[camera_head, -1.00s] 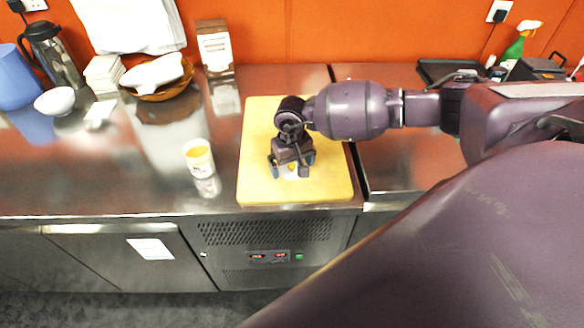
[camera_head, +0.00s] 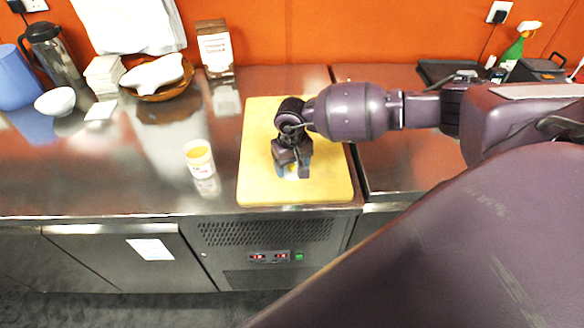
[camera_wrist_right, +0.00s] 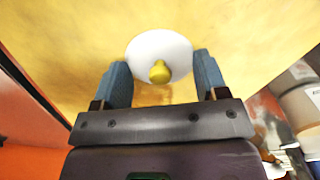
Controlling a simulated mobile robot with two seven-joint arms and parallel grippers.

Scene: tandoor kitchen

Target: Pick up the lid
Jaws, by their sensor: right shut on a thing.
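The lid (camera_wrist_right: 160,43) is a white disc with a yellow knob, in the right wrist view. A small pale part of it also shows in the head view, below my right gripper (camera_head: 293,172), over the yellow cutting board (camera_head: 258,150). The two blue fingers of my right gripper stand on either side of the lid in the wrist view and are shut on it. In the head view the wrist hides most of the lid. I cannot tell whether it touches the board. My left gripper is not in view.
A white jar with a yellow top (camera_head: 199,158) stands left of the board. A brown carton (camera_head: 215,50), a basket (camera_head: 165,88), a white bowl (camera_head: 55,101) and a dark jug (camera_head: 52,52) stand at the back. The counter's front left is clear.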

